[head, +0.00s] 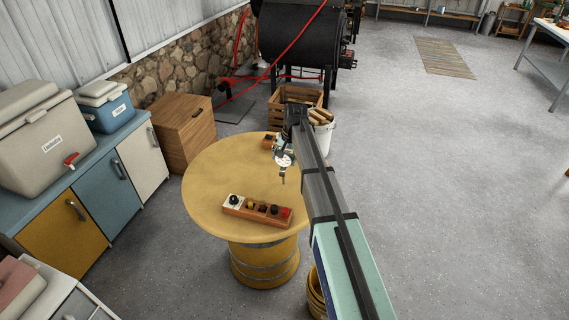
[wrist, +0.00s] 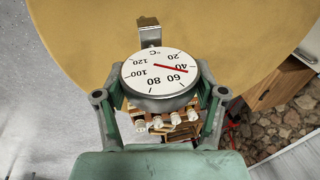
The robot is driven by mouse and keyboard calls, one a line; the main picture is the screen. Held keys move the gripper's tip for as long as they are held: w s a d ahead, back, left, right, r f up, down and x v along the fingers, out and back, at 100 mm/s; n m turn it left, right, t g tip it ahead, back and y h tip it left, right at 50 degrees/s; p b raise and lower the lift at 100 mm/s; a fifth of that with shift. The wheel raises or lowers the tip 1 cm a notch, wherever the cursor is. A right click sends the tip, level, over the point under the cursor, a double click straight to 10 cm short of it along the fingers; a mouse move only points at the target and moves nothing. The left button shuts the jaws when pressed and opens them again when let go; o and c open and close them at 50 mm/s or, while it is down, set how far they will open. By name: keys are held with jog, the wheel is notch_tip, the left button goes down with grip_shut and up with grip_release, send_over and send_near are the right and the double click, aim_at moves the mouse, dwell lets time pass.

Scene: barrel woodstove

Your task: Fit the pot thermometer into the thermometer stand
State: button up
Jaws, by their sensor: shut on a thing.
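The pot thermometer is held in my gripper; its round white dial with a red needle shows large in the wrist view (wrist: 160,73). In the head view the dial (head: 284,160) is above the far right part of the round table, with a thin stem pointing down. My gripper (wrist: 160,100) is shut on the thermometer, with a green finger link on each side of the dial. A metal bracket (wrist: 149,32) shows at the dial's far edge. I cannot clearly pick out the thermometer stand.
The round yellow table (head: 212,180) stands on a barrel base. A smaller wooden item (head: 268,141) sits near its back edge, partly hidden by my arm. Several white-topped pieces (wrist: 158,122) show below the dial in the wrist view. The table's left part is clear.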

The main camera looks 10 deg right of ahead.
aim_at(284, 164)
jog(key=shift+s+d+p+x, duration=0.1)
jog(key=shift+s+p+x, duration=0.1)
jog(key=shift+x, duration=0.65)
jog(key=shift+s+d+p+x, duration=0.1)
jog(key=shift+d+p+x, duration=0.1)
jog(key=shift+x, duration=0.6)
jog(key=shift+f, duration=0.15)
jog(key=shift+f, duration=0.15)
jog(key=o, duration=1.2)
jog(key=shift+o, duration=0.2)
jog(key=shift+r, duration=0.2)
jog(key=b+v, duration=0.2)
jog(key=v, duration=0.8)
jog(key=shift+r+b, duration=0.3)
jog(key=shift+r, duration=0.15)
jog(key=shift+s+d+r, duration=0.1)
jog(key=shift+s+r, duration=0.05)
jog(key=shift+r, duration=0.45)
jog(key=c, duration=0.7)
